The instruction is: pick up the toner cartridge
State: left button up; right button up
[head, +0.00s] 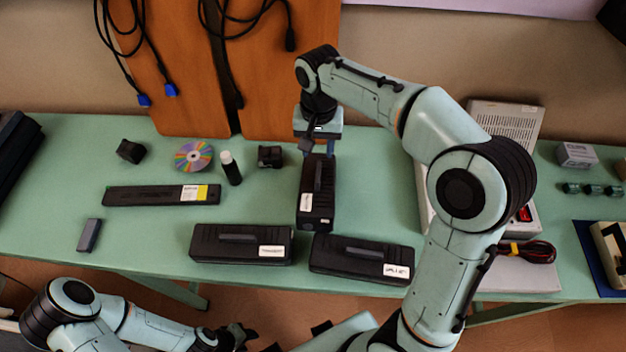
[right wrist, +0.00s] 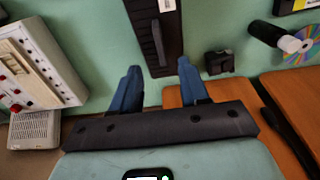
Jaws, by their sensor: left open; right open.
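Several black cartridge-like items lie on the green table; I cannot read which is the toner cartridge. One black block with a raised grip and white label (head: 316,205) lies end-on to the back. Two similar blocks lie sideways in front, a left one (head: 215,246) and a right one (head: 350,270). A long flat black bar with a yellow-white label (head: 150,195) lies further left. My right gripper (head: 320,150) is open over the back end of the end-on block. In the right wrist view, that block (right wrist: 146,35) lies between and beyond the blue fingertips (right wrist: 158,68). My left gripper (head: 246,334) is open and empty, below the table's front edge.
A disc (head: 193,156), a black bottle with a white cap (head: 231,168) and small black parts (head: 131,151) lie at the back left. Orange-brown boards (head: 180,70) with hanging cables stand behind. A pale instrument (head: 525,215) sits right, partly behind my right arm.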

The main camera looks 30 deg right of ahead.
send_over(318, 176)
notch_tip(318, 176, down, 6)
jog(key=shift+s+a+b, duration=0.1)
jog(key=shift+s+b, duration=0.05)
jog(key=shift+b, duration=0.15)
notch_tip(318, 176, down, 6)
jog(key=shift+r, duration=0.2)
grip_shut()
dwell(1.2)
